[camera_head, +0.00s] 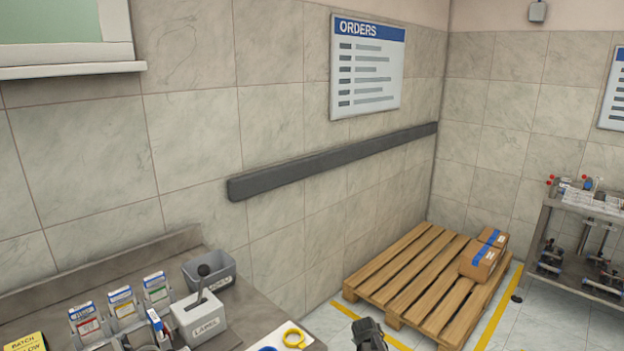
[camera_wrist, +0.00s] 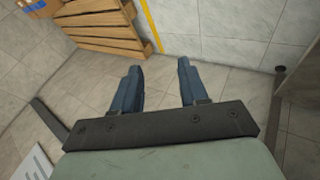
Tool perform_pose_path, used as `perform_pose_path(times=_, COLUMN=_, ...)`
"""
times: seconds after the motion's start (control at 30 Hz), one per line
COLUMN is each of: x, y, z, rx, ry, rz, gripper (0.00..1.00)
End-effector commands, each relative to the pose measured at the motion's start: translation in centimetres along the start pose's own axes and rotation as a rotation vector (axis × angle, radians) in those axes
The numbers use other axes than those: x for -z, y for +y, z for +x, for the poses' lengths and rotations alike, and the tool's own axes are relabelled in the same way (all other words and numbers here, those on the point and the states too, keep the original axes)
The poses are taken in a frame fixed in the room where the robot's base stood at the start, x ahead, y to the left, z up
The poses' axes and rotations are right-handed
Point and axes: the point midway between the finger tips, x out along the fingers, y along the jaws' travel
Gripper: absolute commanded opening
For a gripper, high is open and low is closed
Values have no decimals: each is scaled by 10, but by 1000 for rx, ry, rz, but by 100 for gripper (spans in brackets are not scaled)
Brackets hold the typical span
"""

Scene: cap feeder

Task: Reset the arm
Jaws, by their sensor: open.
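My gripper (camera_wrist: 160,82) shows in the wrist view with its two blue-grey fingers apart and nothing between them. Beyond the fingertips are the tiled floor and wall, well away from the gripper. In the head view, a dark part of my arm shows at the bottom edge, right of the counter. The fingers cannot be made out there.
A wooden pallet (camera_head: 400,268) with cartons (camera_head: 481,262) lies on the floor. A metal rack (camera_head: 549,225) stands at right.

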Motion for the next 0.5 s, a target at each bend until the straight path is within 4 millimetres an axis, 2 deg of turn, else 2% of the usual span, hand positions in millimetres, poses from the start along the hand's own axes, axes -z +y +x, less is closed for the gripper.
perform_pose_path(times=0.03, x=-23, y=-23, z=3, rx=38, ry=-36, rz=24, gripper=43)
perform_pose_path(times=0.27, x=-110, y=-112, z=10, rx=191, ry=-205, rz=148, gripper=43)
perform_pose_path(times=0.5, x=-199, y=-202, z=-5, rx=333, ry=-400, rz=272, gripper=43)
